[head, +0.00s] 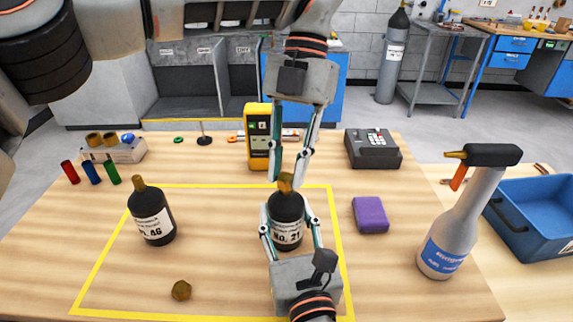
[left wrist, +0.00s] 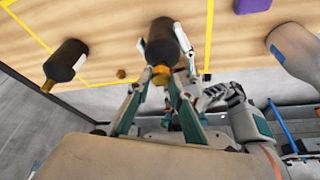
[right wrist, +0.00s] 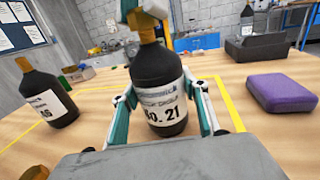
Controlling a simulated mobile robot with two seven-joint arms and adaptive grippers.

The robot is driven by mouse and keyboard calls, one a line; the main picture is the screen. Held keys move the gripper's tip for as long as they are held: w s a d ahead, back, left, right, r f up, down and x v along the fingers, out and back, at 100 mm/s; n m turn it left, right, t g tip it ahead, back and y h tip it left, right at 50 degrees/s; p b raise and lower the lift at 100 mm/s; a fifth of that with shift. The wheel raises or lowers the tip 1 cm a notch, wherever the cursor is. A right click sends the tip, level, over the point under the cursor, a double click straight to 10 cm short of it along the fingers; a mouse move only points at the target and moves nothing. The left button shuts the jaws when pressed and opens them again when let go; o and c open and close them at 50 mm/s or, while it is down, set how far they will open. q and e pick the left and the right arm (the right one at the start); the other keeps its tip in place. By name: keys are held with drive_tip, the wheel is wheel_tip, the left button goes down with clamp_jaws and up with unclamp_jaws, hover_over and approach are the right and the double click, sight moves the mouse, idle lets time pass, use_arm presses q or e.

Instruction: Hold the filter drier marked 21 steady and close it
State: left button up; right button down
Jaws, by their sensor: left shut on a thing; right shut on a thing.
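The filter drier marked 21 (head: 287,212) stands upright on the table inside the yellow outline, and its label reads No. 21 in the right wrist view (right wrist: 158,85). My right gripper (head: 291,232) is shut around its body from the front. A brass cap (head: 286,183) sits at its top, and my left gripper (head: 291,172) is shut on it from above; the cap shows in the left wrist view (left wrist: 161,74). How well the cap is seated cannot be told.
A loose brass cap (head: 181,290) lies at the front left within the yellow outline. A purple block (head: 370,214) and a spray bottle (head: 462,215) stand to the right. A yellow meter (head: 258,137) stands close behind my left gripper.

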use_arm(q)
drive_tip(key=o, duration=0.9)
drive_tip(key=shift+r, duration=2.25)
drive_tip(key=shift+c, duration=0.4)
